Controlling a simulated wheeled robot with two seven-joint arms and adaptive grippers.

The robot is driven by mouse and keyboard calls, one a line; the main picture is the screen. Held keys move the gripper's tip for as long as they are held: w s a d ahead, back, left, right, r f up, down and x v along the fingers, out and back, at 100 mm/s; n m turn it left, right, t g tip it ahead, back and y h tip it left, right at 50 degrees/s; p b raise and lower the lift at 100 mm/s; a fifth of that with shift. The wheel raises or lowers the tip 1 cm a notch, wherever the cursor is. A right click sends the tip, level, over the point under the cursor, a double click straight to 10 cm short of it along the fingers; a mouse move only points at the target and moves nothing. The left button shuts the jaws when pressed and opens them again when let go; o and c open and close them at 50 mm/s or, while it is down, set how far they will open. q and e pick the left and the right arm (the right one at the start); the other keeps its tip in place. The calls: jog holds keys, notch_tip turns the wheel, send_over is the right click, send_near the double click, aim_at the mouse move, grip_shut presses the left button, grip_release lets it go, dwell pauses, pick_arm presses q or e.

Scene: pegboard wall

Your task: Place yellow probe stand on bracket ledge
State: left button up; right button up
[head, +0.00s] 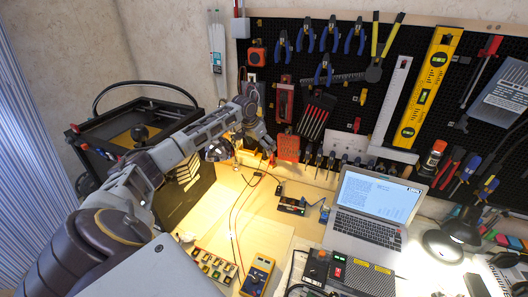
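My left arm reaches in from the left, and its gripper (266,146) is at the back of the bench, close to the pegboard. Its fingers are small and partly hidden, so I cannot tell whether they are open or shut. A small orange-yellow piece (270,160) shows just below the fingertips; it may be the yellow probe stand, and I cannot tell whether it is held. A pale L-shaped metal piece (394,154) is on the pegboard behind the laptop; I cannot tell whether it is the bracket ledge. My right gripper is out of view.
A red-orange bin (288,148) hangs just right of the gripper. An open laptop (366,232) stands right of centre. A yellow multimeter (257,276) lies at the front. A black box-like machine (130,130) stands left. The bench between gripper and multimeter holds thin wires.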

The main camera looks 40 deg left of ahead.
pick_arm(q)
jog(key=shift+v, duration=0.9)
jog(key=shift+d, duration=0.1)
